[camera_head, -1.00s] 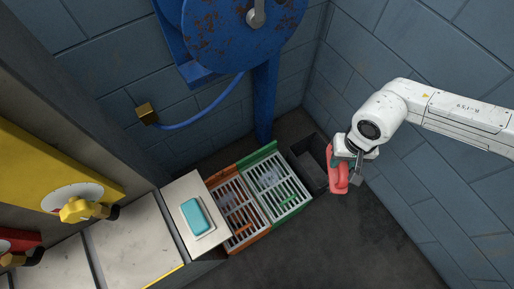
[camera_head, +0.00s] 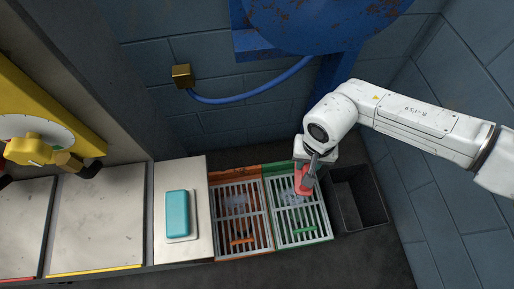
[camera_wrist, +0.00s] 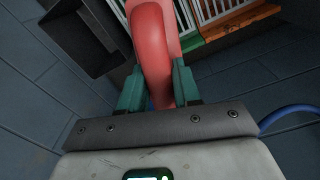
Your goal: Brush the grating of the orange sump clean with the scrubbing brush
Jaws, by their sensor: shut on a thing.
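My gripper (camera_head: 311,168) is shut on the red handle of the scrubbing brush (camera_head: 302,182). In the wrist view the curved red handle (camera_wrist: 152,45) stands between the two green fingers; the bristles are hidden. In the head view the brush is over the upper right part of the green sump (camera_head: 317,240); I cannot tell if it touches the grating. The orange sump (camera_head: 243,252), with a pale grating and greyish patches under the bars, lies directly left of the green one. An orange edge (camera_wrist: 228,30) shows in the wrist view.
A dark open bin (camera_head: 359,199) stands right of the green sump. A turquoise block (camera_head: 177,213) lies on a white dish on the counter (camera_head: 180,172) left of the orange sump. A blue machine (camera_head: 318,25) and hose (camera_head: 250,96) are above, behind the sumps.

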